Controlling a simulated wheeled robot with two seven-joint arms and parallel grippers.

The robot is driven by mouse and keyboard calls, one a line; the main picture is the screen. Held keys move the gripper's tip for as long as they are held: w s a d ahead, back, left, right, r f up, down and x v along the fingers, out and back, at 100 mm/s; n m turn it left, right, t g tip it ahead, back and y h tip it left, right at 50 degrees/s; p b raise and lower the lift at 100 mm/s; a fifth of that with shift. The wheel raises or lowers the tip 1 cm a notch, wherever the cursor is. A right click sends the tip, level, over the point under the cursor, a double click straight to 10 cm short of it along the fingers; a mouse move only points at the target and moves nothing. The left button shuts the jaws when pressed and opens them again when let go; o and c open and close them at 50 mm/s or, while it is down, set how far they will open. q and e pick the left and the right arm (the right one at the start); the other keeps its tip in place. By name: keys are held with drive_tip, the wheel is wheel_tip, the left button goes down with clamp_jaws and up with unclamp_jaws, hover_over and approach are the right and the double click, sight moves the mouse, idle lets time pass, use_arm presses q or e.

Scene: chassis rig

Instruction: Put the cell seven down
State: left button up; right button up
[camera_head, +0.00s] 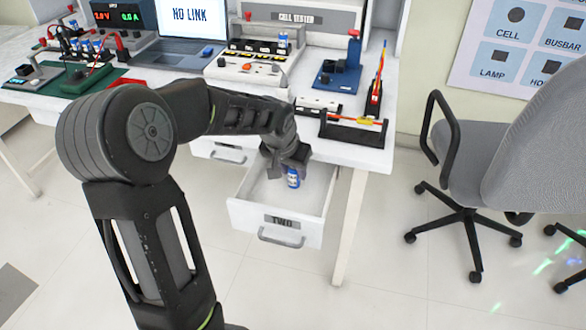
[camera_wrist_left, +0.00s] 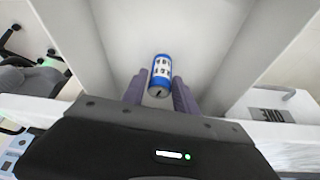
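A blue and white cell (camera_head: 293,178) is at the open drawer marked TWO (camera_head: 327,190). It also shows in the left wrist view (camera_wrist_left: 161,74), between my finger tips; its number is too small to read. My left gripper (camera_head: 290,160) reaches down into the drawer from above, and its two fingers (camera_wrist_left: 160,88) lie close along both sides of the cell, shut on it. I cannot tell whether the cell's lower end touches the drawer floor. My right gripper is not in view.
The drawer (camera_wrist_left: 215,50) is otherwise empty around the cell. On the bench above stand a cell tester (camera_head: 300,17), a blue fixture (camera_head: 338,76), a black and orange rig (camera_head: 354,128) and a laptop (camera_head: 190,25). An office chair (camera_head: 500,150) stands at the right.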

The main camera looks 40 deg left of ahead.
use_arm(q)
drive_tip(key=shift+o, duration=1.4)
drive_tip(key=shift+r, duration=0.25)
drive_tip(key=p+v, duration=0.2)
drive_tip(key=v, duration=1)
